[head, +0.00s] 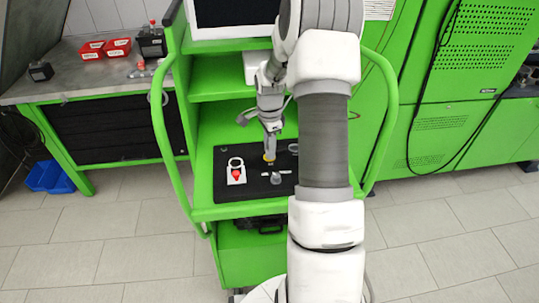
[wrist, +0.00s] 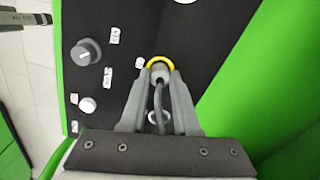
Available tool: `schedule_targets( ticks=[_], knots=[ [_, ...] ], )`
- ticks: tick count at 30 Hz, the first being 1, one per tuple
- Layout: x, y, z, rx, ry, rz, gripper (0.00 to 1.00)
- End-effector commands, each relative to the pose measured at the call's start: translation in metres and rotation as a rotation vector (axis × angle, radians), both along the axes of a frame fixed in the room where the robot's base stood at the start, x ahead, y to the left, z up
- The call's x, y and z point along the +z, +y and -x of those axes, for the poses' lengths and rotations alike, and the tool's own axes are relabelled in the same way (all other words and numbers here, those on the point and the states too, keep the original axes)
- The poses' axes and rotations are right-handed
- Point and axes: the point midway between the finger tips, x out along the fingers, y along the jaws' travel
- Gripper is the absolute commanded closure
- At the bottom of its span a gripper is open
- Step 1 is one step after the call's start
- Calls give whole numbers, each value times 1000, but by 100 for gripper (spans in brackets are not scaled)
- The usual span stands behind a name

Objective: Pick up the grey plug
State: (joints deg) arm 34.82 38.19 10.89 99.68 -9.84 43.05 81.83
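The grey plug (wrist: 159,74) sits at the yellow ring (wrist: 160,62) on the black panel, and its grey cable runs back between my fingers. My gripper (wrist: 161,81) has one fingertip on each side of the plug, very close to it. I cannot tell whether the fingers touch the plug or leave a small gap. In the head view my gripper (head: 270,150) points down at the yellow ring (head: 269,158), and the plug is too small to make out.
The black panel (head: 222,188) lies on the green cart's shelf. A white box with a red button (head: 237,174) stands to the left. The wrist view shows a large grey knob (wrist: 86,52) and a light knob (wrist: 87,104). Green curved rails (head: 160,125) flank the shelf.

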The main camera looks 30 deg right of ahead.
Motion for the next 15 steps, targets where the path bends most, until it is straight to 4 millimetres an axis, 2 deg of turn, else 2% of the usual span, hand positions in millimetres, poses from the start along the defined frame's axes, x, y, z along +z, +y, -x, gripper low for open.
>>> schedule_targets(
  ticks=[1, 3, 11, 15],
  knots=[
    [0, 0, 0, 0, 0, 0, 91],
    [0, 0, 0, 0, 0, 0, 100],
    [1, 0, 0, 0, -1, 0, 100],
    [9, 0, -1, 0, -2, 2, 100]
  ],
)
